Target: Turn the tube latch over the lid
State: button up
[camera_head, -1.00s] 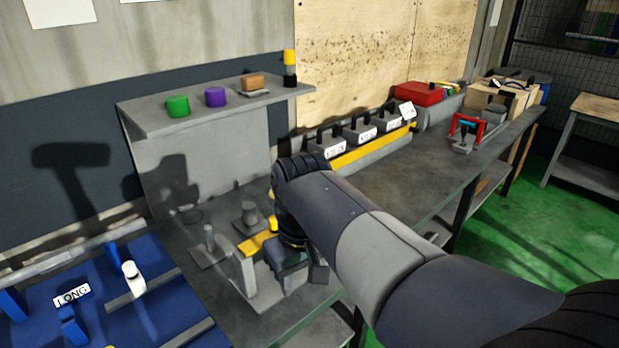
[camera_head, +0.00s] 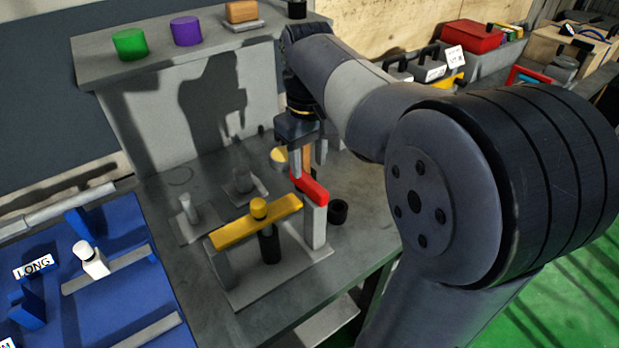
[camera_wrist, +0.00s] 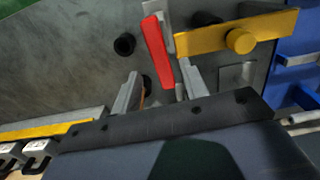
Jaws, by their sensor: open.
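The tube latch is a red bar (camera_head: 312,188) on a grey post beside the right end of the yellow lid (camera_head: 232,231). The lid lies flat and has a round yellow knob (camera_head: 259,207). The latch points crosswise to the lid, toward the wall, and is not across it. My gripper (camera_head: 306,167) points down at the latch's far end, fingers apart. In the wrist view the latch (camera_wrist: 157,50) reaches toward the gap between my fingers (camera_wrist: 160,88), and the lid (camera_wrist: 207,41) lies to the right. Contact cannot be told.
A black ring-shaped part (camera_head: 338,211) stands right of the post. Two small grey fixtures stand left of the lid. A blue board (camera_head: 120,290) lies at the left. A raised shelf (camera_head: 90,66) holds green, purple and orange-brown pieces. A brownish piece shows behind my fingers, unclear.

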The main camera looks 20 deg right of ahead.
aim_at(308, 180)
notch_tip(308, 180, down, 6)
jog(key=shift+r, duration=0.15)
jog(key=shift+c, duration=0.4)
grip_shut()
